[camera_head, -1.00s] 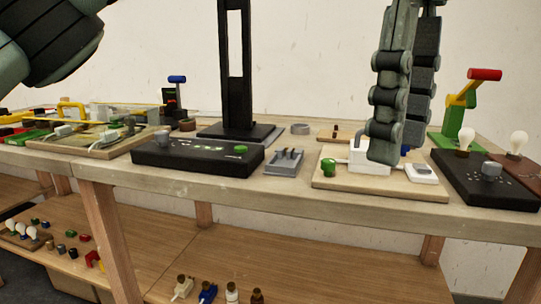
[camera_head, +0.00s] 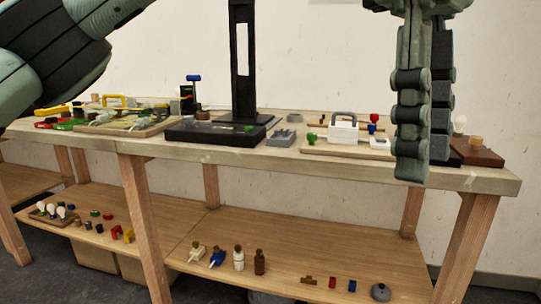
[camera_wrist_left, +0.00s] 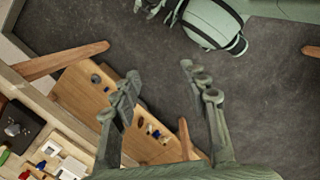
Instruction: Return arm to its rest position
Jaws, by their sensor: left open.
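My left gripper (camera_head: 422,160) hangs fingers down at the right of the head view, in front of the table's right part, and hides some of what stands behind it. In the left wrist view its two fingers (camera_wrist_left: 163,90) are spread apart with nothing between them, over the floor and lower shelf. Part of my left arm (camera_head: 60,55) fills the upper left of the head view. My right gripper is not in view.
The workbench (camera_head: 490,180) holds a black panel (camera_head: 215,133), a dark upright stand (camera_head: 243,60), and a board with a white handled block (camera_head: 343,127). The lower shelf (camera_head: 320,255) carries bottles and small coloured parts. Grey floor (camera_wrist_left: 270,100) lies below the gripper.

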